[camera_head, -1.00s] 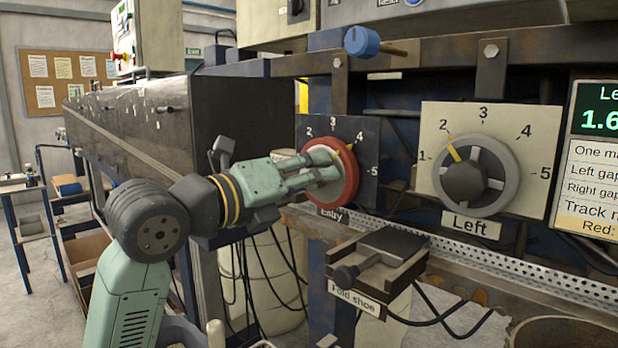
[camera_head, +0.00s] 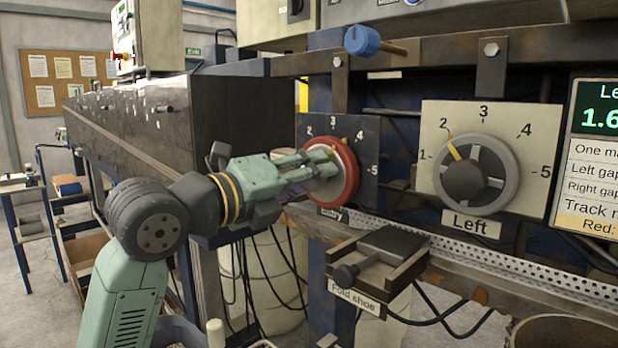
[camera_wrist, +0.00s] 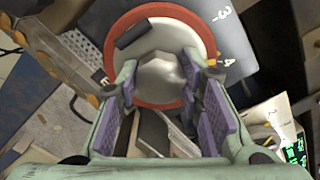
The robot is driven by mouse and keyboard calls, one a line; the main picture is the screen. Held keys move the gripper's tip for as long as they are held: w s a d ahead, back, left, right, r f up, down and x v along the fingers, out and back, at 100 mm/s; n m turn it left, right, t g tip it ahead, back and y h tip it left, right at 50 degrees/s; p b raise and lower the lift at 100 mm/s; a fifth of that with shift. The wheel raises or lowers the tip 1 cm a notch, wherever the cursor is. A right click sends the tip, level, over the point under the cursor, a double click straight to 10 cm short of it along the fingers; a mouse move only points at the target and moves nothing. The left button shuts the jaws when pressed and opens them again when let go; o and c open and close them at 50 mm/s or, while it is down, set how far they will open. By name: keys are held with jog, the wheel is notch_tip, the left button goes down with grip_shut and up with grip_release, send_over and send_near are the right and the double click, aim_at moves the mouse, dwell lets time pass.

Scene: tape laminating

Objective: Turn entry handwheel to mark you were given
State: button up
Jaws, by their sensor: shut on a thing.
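The entry handwheel (camera_head: 352,183) has a red rim and a pale face. It sits on a dark plate (camera_head: 369,186) with white numbers, above the partly covered "Entry" label. In the head view a yellow mark shows at its upper right, close to the 4. The wrist view shows the red-rimmed wheel (camera_wrist: 119,30) with a yellow pointer (camera_wrist: 213,62) beside the 4. My gripper (camera_head: 325,165) reaches it from the left and is shut on its grey hub, one purple-padded finger on each side. The fingers hide part of the wheel's face.
The left handwheel (camera_head: 508,185), grey with a yellow pointer near 2, is to the right on a pale plate. The fold shoe (camera_head: 395,244) juts out below. A blue knob (camera_head: 362,41) sticks out above. A screen (camera_head: 598,150) stands at the right edge.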

jog(key=n, duration=0.5)
jog(key=shift+n, duration=0.4)
dwell(0.3)
jog(key=o, duration=1.2)
jog(key=v, duration=1.2)
